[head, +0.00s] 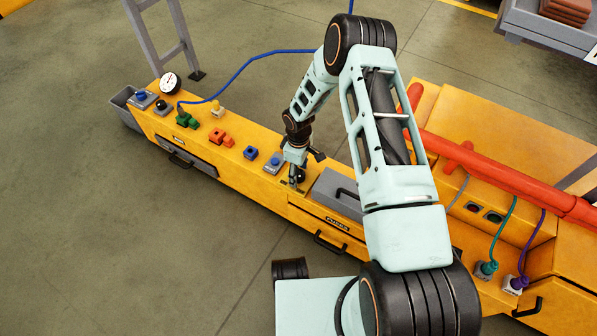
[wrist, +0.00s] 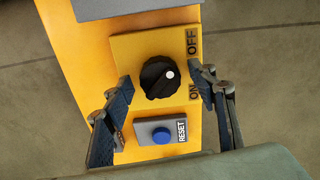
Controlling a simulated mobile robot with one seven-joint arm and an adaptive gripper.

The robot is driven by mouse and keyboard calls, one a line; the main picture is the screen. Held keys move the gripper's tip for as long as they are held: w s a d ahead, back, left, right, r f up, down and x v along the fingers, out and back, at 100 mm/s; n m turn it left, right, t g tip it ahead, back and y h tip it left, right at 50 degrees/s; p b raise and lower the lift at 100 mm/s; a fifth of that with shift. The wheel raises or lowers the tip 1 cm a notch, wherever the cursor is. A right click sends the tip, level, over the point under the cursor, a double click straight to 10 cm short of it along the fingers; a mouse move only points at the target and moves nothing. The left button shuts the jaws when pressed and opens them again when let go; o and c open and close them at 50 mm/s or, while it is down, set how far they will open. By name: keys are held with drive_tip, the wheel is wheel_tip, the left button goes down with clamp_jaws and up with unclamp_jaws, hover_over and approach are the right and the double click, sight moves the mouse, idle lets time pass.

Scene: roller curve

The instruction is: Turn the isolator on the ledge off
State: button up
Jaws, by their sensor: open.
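The isolator is a black rotary knob (wrist: 157,78) on a yellow plate (wrist: 126,50) in the wrist view. Its plate is marked OFF at the upper right and ON at the lower right. The knob's white dot points right and slightly up, between the two words. My gripper (wrist: 163,88) is open, with one finger on each side of the knob. I cannot tell whether either finger touches it. In the head view my gripper (head: 297,182) is low over the yellow ledge (head: 236,168) and mostly hides the isolator.
A blue RESET button (wrist: 161,136) on a grey base sits close beside the isolator; it also shows in the head view (head: 274,160). A grey box (head: 338,191) is on the other side. Several buttons, a gauge (head: 170,83) and a blue cable (head: 235,76) lie farther left.

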sight(298, 172)
wheel_tip(298, 172, up, 12)
idle(0.6)
